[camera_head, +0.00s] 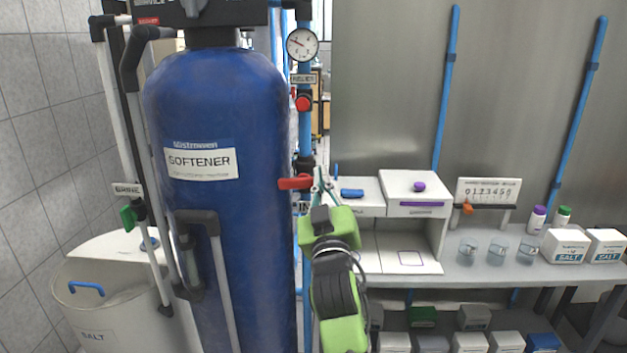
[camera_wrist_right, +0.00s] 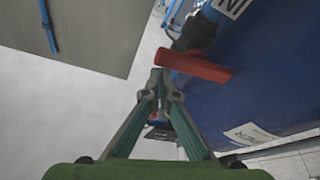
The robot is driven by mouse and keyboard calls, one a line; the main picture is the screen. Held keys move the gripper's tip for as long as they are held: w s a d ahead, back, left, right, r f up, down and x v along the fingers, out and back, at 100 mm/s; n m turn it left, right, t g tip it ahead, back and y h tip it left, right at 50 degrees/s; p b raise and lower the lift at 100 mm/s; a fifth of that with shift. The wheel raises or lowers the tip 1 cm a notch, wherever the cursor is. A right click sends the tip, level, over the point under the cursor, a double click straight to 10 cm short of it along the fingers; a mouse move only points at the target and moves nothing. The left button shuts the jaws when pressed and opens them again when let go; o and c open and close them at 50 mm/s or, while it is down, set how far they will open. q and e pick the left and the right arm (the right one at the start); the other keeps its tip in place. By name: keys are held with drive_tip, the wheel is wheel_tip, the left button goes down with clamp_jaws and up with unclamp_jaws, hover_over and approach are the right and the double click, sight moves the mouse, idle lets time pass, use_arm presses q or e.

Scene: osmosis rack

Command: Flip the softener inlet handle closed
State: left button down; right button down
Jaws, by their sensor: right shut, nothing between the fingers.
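The red softener inlet handle (camera_head: 295,183) sits on the vertical blue pipe right of the blue softener tank (camera_head: 220,265). It lies crosswise to the pipe and points left over the tank's edge. In the right wrist view the red handle (camera_wrist_right: 195,66) lies just beyond the fingertips. My right gripper (camera_head: 320,180) has its fingers drawn together, with nothing between them, close to the right of the handle. The wrist view shows the tips (camera_wrist_right: 161,80) near the handle; I cannot tell whether they touch it. My left gripper is not in view.
A second red valve (camera_head: 303,103) and a gauge (camera_head: 302,44) sit higher on the pipe. A green brine handle (camera_head: 128,215) and a salt bin (camera_head: 100,300) stand left. A bench with a white box (camera_head: 418,190), beakers (camera_head: 467,250) and salt boxes (camera_head: 565,246) stands right.

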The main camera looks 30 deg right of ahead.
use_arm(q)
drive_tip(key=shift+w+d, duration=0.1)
use_arm(e)
drive_tip(key=shift+f, duration=0.5)
idle(0.3)
